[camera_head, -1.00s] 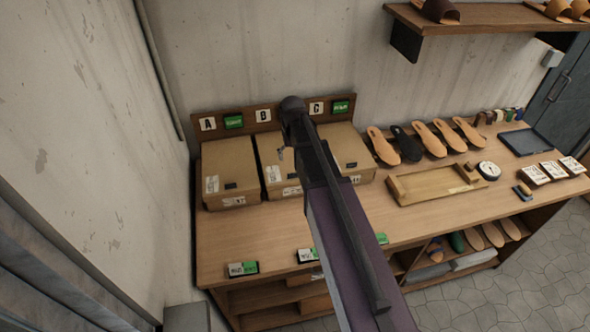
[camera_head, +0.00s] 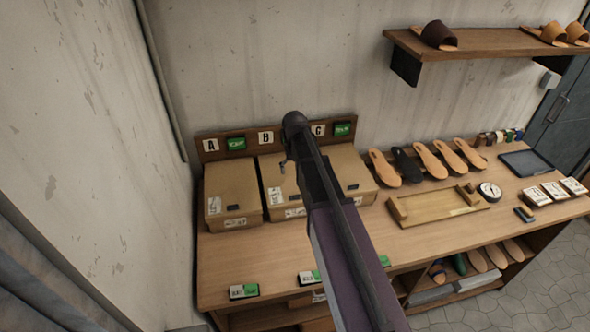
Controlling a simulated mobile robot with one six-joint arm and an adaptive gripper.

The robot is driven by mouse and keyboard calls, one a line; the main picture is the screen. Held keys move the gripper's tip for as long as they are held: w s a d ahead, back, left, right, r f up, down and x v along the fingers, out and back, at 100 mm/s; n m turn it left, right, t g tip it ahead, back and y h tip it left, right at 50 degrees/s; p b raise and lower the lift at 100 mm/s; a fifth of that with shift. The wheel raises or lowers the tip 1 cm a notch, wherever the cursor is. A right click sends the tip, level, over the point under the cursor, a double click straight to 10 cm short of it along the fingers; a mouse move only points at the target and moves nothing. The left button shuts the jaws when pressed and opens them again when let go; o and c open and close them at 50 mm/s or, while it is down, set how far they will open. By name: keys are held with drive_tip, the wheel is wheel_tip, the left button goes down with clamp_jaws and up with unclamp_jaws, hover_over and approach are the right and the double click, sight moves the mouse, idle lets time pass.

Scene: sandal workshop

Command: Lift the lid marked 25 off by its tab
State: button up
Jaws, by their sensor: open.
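Three closed cardboard boxes stand in a row at the bench's back left: a left box (camera_head: 233,185) under the letter A, a middle box (camera_head: 271,180) under B, and a right box (camera_head: 352,170) under the third letter plate. Their white labels are too small to read, so I cannot tell which lid bears 25. Small dark marks show on the box fronts; I cannot make out a tab. My gripper (camera_head: 284,164) shows only as a small grey part beside my arm, over the middle box, open. My arm hides parts of the middle and right boxes.
The wooden bench (camera_head: 235,262) has bare room before the boxes. Small green-and-white cards (camera_head: 244,291) line its front edge. A wooden tray (camera_head: 400,214), insoles (camera_head: 433,162) and a round dial (camera_head: 489,190) lie right. A shelf (camera_head: 480,45) juts out above; a wall (camera_head: 90,150) closes the left.

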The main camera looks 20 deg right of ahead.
sight(295, 198)
drive_tip(key=shift+f+b, duration=6.3)
drive_tip(key=shift+f, duration=0.2)
drive_tip(key=c, duration=1.3)
drive_tip(key=shift+r, duration=0.1)
drive_tip(key=shift+c, duration=0.2)
drive_tip(key=shift+r+p, duration=1)
drive_tip(key=shift+p, duration=0.1)
drive_tip(key=shift+r, duration=0.2)
